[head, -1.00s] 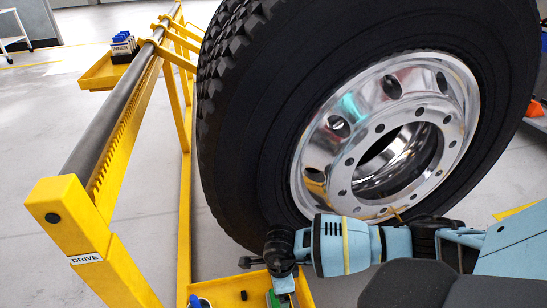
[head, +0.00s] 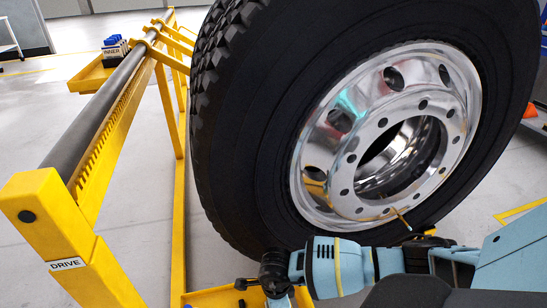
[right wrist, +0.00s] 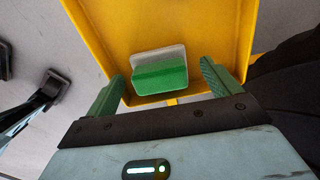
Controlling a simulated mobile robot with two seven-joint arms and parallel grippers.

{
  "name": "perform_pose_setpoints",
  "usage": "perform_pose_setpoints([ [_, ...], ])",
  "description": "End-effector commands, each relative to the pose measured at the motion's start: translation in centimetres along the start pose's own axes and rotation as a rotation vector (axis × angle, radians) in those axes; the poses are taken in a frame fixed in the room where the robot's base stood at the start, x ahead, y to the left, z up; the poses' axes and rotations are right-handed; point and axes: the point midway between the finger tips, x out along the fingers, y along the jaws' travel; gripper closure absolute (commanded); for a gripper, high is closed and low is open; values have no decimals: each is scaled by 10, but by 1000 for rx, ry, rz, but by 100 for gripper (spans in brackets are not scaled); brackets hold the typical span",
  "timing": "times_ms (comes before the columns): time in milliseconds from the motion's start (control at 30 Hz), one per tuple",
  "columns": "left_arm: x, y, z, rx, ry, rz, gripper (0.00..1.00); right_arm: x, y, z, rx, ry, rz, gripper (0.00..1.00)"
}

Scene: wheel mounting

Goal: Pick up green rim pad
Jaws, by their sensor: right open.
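The green rim pad (right wrist: 160,75) shows in the right wrist view, green in front with a pale grey-white part behind it. It lies in a yellow tray (right wrist: 100,35). My right gripper (right wrist: 162,84) is open, with one green finger on each side of the pad and visible gaps between. I cannot tell how far the fingertips reach down beside it. In the head view my right wrist (head: 275,270) is over the tray (head: 215,297) at the bottom edge; the pad is hidden there. My left gripper is not in view.
A large black tyre (head: 245,150) with a polished rim (head: 320,150) stands right behind my right arm. A yellow rack (head: 105,270) labelled DRIVE with a dark bar runs along the left. Another yellow tray (head: 90,78) holds dark blue items farther back.

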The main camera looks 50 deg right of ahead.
Motion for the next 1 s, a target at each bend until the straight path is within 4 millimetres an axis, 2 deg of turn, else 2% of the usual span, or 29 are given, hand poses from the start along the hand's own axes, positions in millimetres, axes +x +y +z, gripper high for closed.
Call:
perform_pose_setpoints([
  [67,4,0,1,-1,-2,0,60,7,0,0,1,0,1,11],
  [267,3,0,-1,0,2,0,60,6,0,0,1,-1,-1,11],
  [600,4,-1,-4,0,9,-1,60,5,0,0,1,0,-1,54],
  [667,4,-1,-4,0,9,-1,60,5,0,0,1,0,-1,60],
  [1000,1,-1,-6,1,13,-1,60,1,-1,0,0,-1,-2,60],
])
